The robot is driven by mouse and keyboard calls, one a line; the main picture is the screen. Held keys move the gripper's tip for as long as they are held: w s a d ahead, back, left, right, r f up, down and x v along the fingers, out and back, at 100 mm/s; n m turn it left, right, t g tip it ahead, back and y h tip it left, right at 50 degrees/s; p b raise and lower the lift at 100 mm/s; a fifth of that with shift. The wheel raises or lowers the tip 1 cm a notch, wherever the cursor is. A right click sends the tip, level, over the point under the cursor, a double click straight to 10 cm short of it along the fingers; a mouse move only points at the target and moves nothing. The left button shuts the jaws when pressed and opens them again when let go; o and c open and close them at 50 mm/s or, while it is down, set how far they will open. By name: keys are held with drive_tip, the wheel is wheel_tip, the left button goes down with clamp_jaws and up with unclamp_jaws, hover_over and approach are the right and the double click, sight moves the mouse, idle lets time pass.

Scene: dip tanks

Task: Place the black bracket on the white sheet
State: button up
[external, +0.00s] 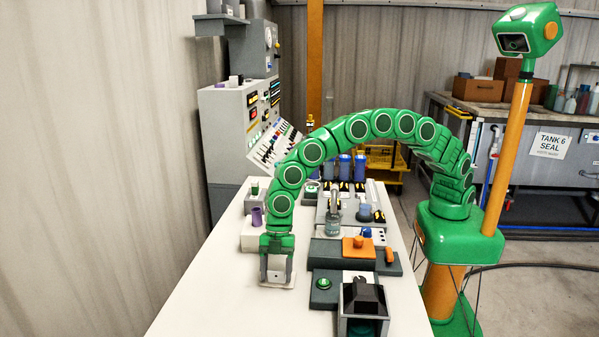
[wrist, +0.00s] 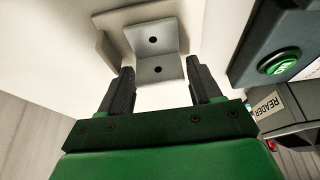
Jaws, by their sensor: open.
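A light grey L-shaped bracket (wrist: 158,68) with two dark holes shows in the wrist view; it looks grey, not black. It also shows in the external view (external: 276,270), under my gripper (external: 277,258). No clearly black bracket can be made out.
A dark fixture with a green button (external: 323,283) stands right of my gripper. The table's front left is clear.

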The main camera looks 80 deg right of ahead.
drive_tip(key=v, duration=1.2)
drive_tip(key=s+d+r+m+h, duration=0.1)
drive_tip(key=s+d+r+m, duration=0.35)
drive_tip(key=s+d, duration=0.65)
drive_tip(key=s+d+r+m+h, duration=0.1)
drive_tip(key=s+d+r+m, duration=0.4)
drive_tip(key=s+d, duration=0.65)
drive_tip(key=s+d+f+m+g+h, duration=0.1)
drive_tip(key=s+d+m, duration=0.3)
drive_tip(key=s+d, duration=0.6)
drive_tip(key=s+d+f+m+h, duration=0.1)
drive_tip(key=s+d+m, duration=0.3)
drive_tip(key=s+d, duration=0.6)
drive_tip(key=s, duration=0.4)
drive_tip(key=shift+s+g, duration=0.25)
drive_tip(key=shift+g, duration=0.15)
drive_tip(key=shift+m, duration=0.25)
